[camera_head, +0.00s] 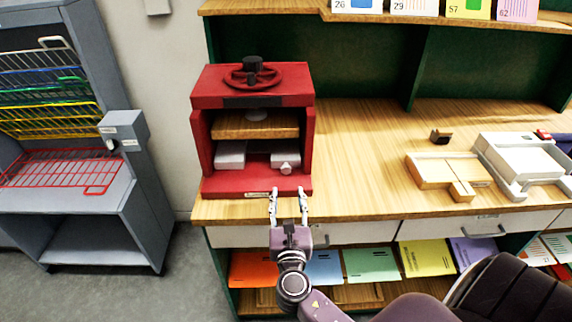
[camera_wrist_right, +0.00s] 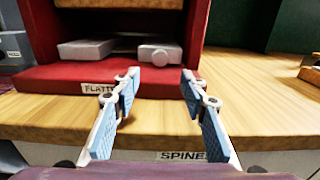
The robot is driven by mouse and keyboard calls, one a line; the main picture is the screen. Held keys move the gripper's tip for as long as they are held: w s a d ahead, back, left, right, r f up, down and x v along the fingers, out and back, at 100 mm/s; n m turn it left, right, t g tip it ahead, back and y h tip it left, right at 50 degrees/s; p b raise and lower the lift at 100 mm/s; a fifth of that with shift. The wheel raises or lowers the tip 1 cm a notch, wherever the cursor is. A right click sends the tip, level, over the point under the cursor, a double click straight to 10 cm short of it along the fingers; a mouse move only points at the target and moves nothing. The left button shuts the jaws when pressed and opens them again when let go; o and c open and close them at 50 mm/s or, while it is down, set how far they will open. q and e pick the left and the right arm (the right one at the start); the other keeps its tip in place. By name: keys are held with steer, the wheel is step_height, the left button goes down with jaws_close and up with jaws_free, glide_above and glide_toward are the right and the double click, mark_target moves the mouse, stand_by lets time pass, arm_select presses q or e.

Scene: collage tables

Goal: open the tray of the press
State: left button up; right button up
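The red press (camera_head: 252,90) stands on the wooden table, with a handwheel (camera_head: 252,76) on top and a wooden board (camera_head: 256,127) across its opening. Low inside are two light grey blocks, a left one (camera_head: 230,155) and a right one (camera_head: 284,158) with a round knob (camera_head: 286,168) on its front. They also show in the wrist view, left block (camera_wrist_right: 87,50) and knob (camera_wrist_right: 160,55). Which part is the tray I cannot tell for sure. My right gripper (camera_head: 288,195) is open and empty at the press's front edge, fingers pointing toward the knob, apart from it. My left gripper is out of view.
The press's red base has a label (camera_wrist_right: 98,88). The tabletop (camera_head: 360,150) right of the press is clear up to a wooden block (camera_head: 448,172) and white trays (camera_head: 520,160). Coloured folders lie on a shelf below. A grey rack (camera_head: 60,170) stands left.

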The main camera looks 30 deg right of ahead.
mark_target(286, 171)
steer(key=shift+r+x, duration=0.2)
steer(key=shift+x, duration=0.75)
steer(key=x, duration=0.2)
steer(key=p+x, duration=0.1)
steer(key=shift+w+d+r, duration=0.1)
steer(key=shift+w+r, duration=0.05)
steer(key=shift+r, duration=0.1)
steer(key=shift+x, duration=1.05)
steer(key=shift+w+d+f, duration=0.15)
steer(key=shift+w+f, duration=0.05)
steer(key=shift+w, duration=0.1)
steer(key=shift+w+d, duration=0.1)
steer(key=c, duration=0.5)
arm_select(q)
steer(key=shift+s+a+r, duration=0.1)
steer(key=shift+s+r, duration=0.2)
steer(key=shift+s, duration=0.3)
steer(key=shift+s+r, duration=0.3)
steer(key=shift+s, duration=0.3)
arm_select(e)
jaws_close()
